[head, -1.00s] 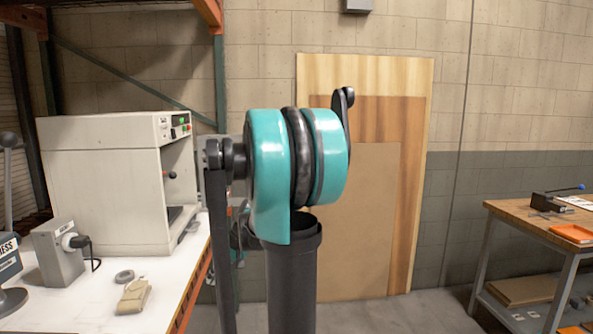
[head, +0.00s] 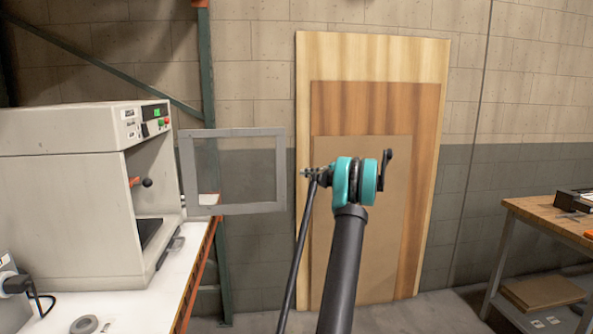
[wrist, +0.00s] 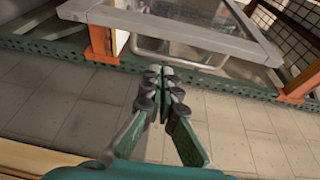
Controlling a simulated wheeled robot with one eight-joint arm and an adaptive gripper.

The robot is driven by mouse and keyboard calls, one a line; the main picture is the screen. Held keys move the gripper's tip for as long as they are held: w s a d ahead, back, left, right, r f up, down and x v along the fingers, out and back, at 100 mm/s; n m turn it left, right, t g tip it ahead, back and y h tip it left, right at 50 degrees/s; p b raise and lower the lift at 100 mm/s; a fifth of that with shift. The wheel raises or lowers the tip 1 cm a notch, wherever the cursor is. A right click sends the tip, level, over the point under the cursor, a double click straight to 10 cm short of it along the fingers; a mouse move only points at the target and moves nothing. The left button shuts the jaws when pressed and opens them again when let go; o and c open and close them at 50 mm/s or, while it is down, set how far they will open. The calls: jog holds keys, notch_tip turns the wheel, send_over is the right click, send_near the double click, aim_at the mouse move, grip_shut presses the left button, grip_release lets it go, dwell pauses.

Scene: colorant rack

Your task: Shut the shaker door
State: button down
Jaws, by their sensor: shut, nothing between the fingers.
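The shaker (head: 70,190) is a white box machine on the bench at the left of the head view. Its front opening faces right, and a red part with a black knob shows inside. Its door (head: 240,208), a grey frame around a clear pane, stands open and sticks out to the right. My arm rises to the right of the door; I cannot make out my fingertips clearly there. In the wrist view my gripper (wrist: 165,78) has its green fingers together and empty. A grey frame (wrist: 180,37), apparently the door, lies just beyond the fingertips; contact cannot be told.
The white bench (head: 130,305) carries a grey ring (head: 84,324) and a grey box with a plug at the left. Rack posts (head: 208,100) stand behind the door. Wooden panels (head: 375,80) lean on the wall. A wooden table (head: 550,222) stands at right.

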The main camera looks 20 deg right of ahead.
jog(key=w+a, duration=0.2)
jog(key=a, duration=0.4)
jog(key=shift+w+a+r, duration=0.15)
jog(key=shift+a+r, duration=0.1)
jog(key=shift+a, duration=0.05)
dwell(0.4)
jog(key=shift+t, duration=0.3)
